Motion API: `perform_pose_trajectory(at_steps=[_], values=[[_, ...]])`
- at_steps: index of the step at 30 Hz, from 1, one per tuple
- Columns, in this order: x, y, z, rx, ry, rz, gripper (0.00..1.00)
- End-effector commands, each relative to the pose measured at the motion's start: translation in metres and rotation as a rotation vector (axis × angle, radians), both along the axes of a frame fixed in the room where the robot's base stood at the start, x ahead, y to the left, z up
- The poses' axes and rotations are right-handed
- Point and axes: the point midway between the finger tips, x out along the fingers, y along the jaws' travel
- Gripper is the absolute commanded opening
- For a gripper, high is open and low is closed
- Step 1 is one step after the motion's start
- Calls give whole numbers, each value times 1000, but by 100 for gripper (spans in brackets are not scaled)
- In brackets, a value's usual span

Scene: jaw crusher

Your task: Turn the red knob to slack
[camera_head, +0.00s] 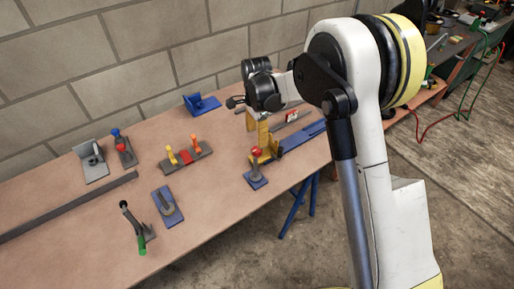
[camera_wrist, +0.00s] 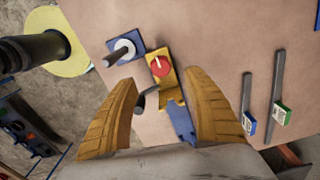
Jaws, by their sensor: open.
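The red knob (camera_wrist: 160,65) is a round dial with a white pointer line, set on a yellow body (camera_wrist: 167,84) in the wrist view. The pointer runs nearly straight up in that picture, leaning slightly left. In the head view the red knob (camera_head: 257,152) shows small near the bench's front edge. My gripper (camera_wrist: 162,80) is open, its two yellow-orange fingers apart on either side of the yellow body below the knob. It also shows in the head view (camera_head: 257,126), pointing down over the device. No contact with the knob shows; the exact height gap cannot be told.
A blue plate (camera_wrist: 137,43) with a grey disc and dark post stands close beside the knob. Two tools, one blue-labelled (camera_wrist: 249,121) and one green-labelled (camera_wrist: 281,114), lie to the right. Several fixtures, including a three-part one (camera_head: 187,157), stand left on the bench. A wall bounds the back.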

Motion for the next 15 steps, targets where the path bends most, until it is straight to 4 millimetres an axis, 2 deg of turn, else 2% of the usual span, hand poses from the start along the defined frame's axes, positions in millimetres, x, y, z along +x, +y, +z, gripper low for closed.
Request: perform_pose_trajectory(at_steps=[1, 6, 10, 15], values=[[0, 0, -15, 0, 0, 0, 59], [1, 0, -49, 0, -1, 1, 59], [0, 0, -69, 0, -1, 1, 59], [0, 0, -81, 0, -1, 1, 59]])
